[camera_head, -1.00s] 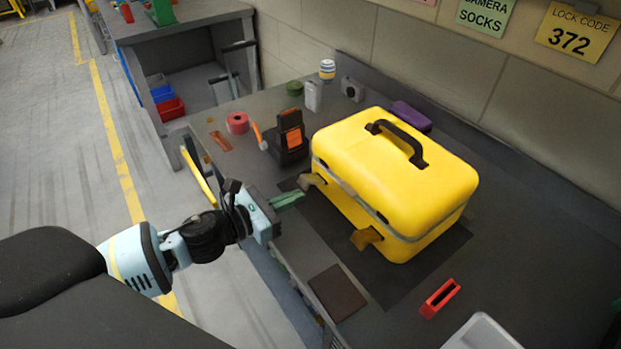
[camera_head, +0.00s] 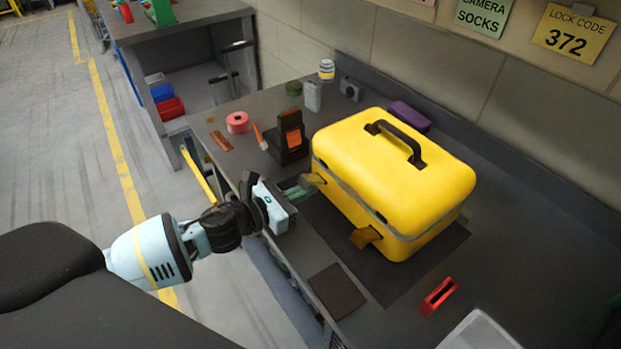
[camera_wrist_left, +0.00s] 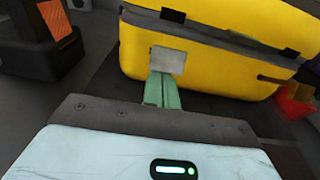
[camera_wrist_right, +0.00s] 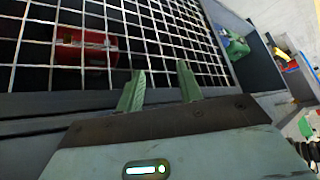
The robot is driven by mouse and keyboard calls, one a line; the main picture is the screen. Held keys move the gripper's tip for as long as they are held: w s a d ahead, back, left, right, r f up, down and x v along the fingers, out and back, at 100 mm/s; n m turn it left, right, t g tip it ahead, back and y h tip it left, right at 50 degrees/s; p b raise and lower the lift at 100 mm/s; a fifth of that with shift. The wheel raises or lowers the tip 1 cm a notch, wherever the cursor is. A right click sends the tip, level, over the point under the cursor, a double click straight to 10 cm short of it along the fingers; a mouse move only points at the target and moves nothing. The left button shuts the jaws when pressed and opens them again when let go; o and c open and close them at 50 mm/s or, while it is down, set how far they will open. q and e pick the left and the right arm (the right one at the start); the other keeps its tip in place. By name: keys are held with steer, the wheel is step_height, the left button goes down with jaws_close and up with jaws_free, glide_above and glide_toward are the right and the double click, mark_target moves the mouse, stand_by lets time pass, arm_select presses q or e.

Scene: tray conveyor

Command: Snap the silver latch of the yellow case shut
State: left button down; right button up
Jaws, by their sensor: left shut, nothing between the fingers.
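The yellow case (camera_head: 400,160) stands closed on a dark mat on the bench, black handle on top. Its silver latch (camera_head: 315,180), on the front near the left end, sticks outward; it is a pale square plate in the left wrist view (camera_wrist_left: 167,61). A brass-brown latch (camera_head: 365,236) also sticks out farther right. My left gripper (camera_head: 303,186) is shut and empty, its green fingertips at the silver latch's lower edge; I cannot tell whether they touch. In the left wrist view its fingertips (camera_wrist_left: 163,77) overlap that lower edge. My right gripper (camera_wrist_right: 158,70) is open and empty.
A black holder with an orange front (camera_head: 291,138) stands left of the case. A red block (camera_head: 438,296) and a brown pad (camera_head: 337,291) lie nearer. The wall is close behind. Wire mesh (camera_wrist_right: 150,30) lies beyond my right gripper.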

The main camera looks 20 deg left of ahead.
arm_select(q)
steer(key=shift+x, duration=1.05)
steer(key=shift+r, duration=0.1)
arm_select(e)
steer(key=shift+w+r, duration=0.15)
steer(key=shift+r, duration=0.05)
arm_select(q)
steer(key=shift+s+a, duration=0.15)
steer(key=shift+s, duration=0.1)
steer(key=shift+s+a, duration=0.2)
steer(key=shift+s, duration=0.05)
steer(key=shift+v, duration=0.85)
